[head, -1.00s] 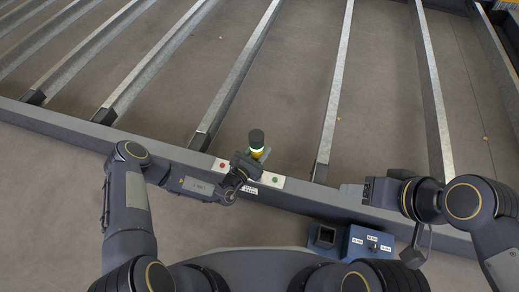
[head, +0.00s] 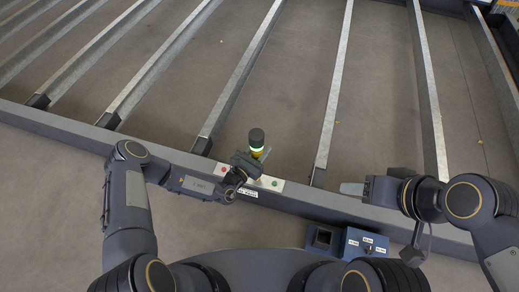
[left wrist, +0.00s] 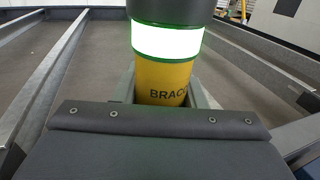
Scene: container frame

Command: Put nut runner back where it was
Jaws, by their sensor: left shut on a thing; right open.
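The nut runner (head: 257,142) has a dark top, a lit green-white band and a yellow body. It is upright in the head view, above the frame's front beam. My left gripper (head: 258,158) is shut on it. In the left wrist view the nut runner (left wrist: 165,75) fills the upper middle, with its yellow body between the fingers; its lower end is hidden behind the gripper. My right gripper (head: 352,188) is open and empty, over the front beam at the right.
A blue box (head: 366,243) with a dark square opening beside it (head: 323,238) stands at the near side of the front beam (head: 310,200). A white plate with red and green buttons (head: 268,183) is on the beam below the left gripper. Metal slats (head: 335,90) run away behind it.

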